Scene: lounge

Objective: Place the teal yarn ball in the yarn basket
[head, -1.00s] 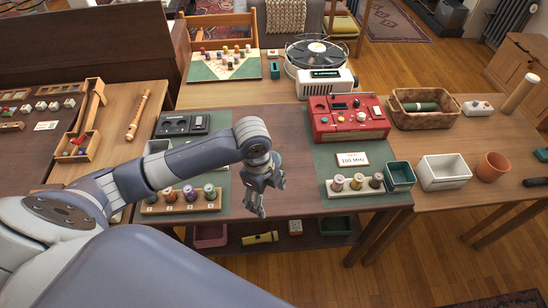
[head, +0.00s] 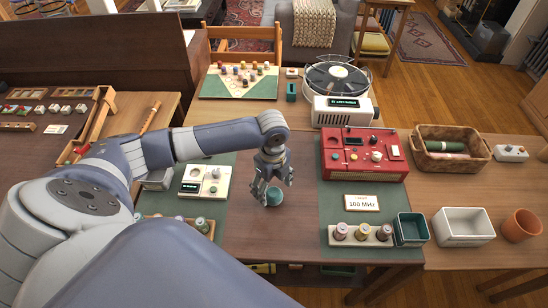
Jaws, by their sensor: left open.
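A small round teal thing, which looks like the teal yarn ball (head: 274,197), is on the bare brown middle of the table. My left gripper (head: 267,194) points down right at it, with fingers open and partly in front of it. I cannot tell whether the fingers touch it. A brown wicker basket (head: 452,165), probably the yarn basket, stands on the right side table with a dark green roll inside. My right gripper is not in view.
A red radio panel (head: 363,155), a "100 MHz" card (head: 361,203), a spool rack (head: 359,235) and an open teal box (head: 411,229) stand between gripper and basket. A white bin (head: 462,227) and terracotta pot (head: 521,226) are at right. A turntable (head: 338,78) is behind.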

